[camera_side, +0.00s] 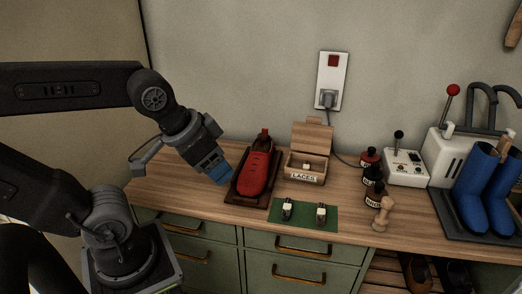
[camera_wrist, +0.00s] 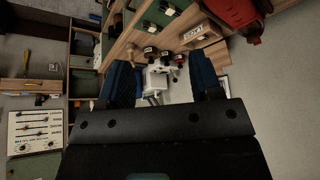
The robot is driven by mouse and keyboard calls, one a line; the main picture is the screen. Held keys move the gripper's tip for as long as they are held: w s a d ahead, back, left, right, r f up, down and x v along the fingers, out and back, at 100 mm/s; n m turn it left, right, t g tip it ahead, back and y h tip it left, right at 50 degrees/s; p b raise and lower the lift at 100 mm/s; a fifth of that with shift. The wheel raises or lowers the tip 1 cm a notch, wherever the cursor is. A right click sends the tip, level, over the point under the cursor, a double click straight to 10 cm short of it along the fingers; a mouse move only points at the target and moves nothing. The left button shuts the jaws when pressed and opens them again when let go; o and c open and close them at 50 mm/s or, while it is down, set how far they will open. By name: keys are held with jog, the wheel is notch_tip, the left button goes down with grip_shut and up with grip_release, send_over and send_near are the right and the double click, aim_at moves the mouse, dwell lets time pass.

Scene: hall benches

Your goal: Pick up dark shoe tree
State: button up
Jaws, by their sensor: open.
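My gripper (camera_side: 220,175), with blue fingertips, hangs in the air just left of a red shoe-shaped device on a dark tray. In the wrist view my gripper (camera_wrist: 162,82) is open, with nothing between its fingers. My gripper is clear of the mat.
The red device (camera_side: 256,173) stands between my gripper and the mat. Behind the mat is an open wooden laces box (camera_side: 306,168). Dark bottles (camera_side: 374,195), a pale wooden turned piece (camera_side: 382,214), a white lever box (camera_side: 405,168) and blue boots (camera_side: 474,195) stand to the right.

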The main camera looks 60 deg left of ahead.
jog(key=shift+r, duration=0.1)
jog(key=w+a+r+n+g, duration=0.2)
jog(key=w+a+r+n, duration=0.25)
jog(key=w, duration=0.35)
jog(key=n+g, duration=0.4)
jog(key=n, duration=1)
send_over(262, 135)
notch_tip(262, 135, down, 5)
jog(key=shift+m, duration=0.25)
notch_tip(262, 135, down, 14)
jog(key=shift+w+r, duration=0.1)
jog(key=shift+c, duration=0.3)
grip_shut()
